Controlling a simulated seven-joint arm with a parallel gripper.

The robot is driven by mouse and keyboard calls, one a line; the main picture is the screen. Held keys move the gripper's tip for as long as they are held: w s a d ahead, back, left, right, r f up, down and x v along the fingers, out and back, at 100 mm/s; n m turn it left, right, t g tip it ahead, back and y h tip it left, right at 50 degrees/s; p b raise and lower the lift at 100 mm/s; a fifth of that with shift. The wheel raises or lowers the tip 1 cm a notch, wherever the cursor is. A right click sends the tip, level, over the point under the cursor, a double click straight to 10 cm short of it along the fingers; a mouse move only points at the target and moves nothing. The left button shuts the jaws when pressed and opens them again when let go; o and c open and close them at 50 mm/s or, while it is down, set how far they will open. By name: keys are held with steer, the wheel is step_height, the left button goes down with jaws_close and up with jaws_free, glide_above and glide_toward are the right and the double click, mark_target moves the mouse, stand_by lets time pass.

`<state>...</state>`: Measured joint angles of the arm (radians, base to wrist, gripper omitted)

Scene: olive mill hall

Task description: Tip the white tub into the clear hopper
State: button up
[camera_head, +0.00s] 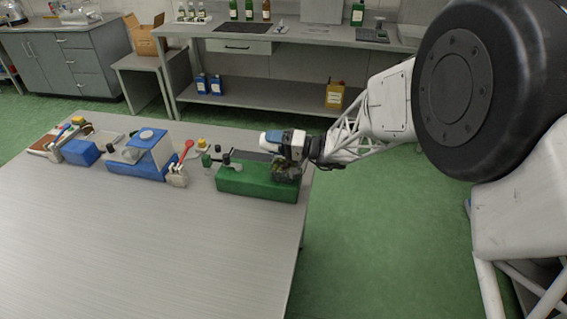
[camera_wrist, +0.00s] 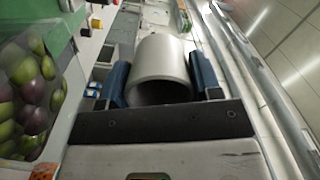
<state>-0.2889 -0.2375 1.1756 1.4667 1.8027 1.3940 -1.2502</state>
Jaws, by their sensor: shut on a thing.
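My gripper (camera_head: 272,137) is above the back right of the green machine (camera_head: 255,184) in the head view. In the wrist view its blue fingers (camera_wrist: 161,82) are shut on the sides of the white tub (camera_wrist: 163,58). The tub's dark mouth faces the wrist camera, and its contents cannot be made out. In the head view only a small white part of the tub (camera_head: 263,138) shows beside the fingers. The clear hopper (camera_wrist: 48,118) is at the left of the wrist view, apart from the tub, with several green and purple olives in it. My gripper partly hides it in the head view.
Left of the machine stand a blue scale (camera_head: 143,163), a pot with a red spoon (camera_head: 177,175) and a blue box (camera_head: 80,152). The front of the grey table (camera_head: 150,250) is clear. A back bench (camera_head: 240,47) holds several bottles.

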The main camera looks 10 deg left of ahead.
steer(key=shift+f, duration=0.1)
steer(key=shift+a+f+h, duration=0.2)
steer(key=shift+f+h, duration=0.05)
steer(key=shift+h, duration=0.75)
steer(key=shift+a+f+h, duration=0.2)
steer(key=shift+a+h, duration=0.55)
steer(key=shift+h, duration=0.15)
steer(key=shift+r+h, duration=0.1)
steer(key=shift+h, duration=0.2)
steer(key=shift+r, duration=0.15)
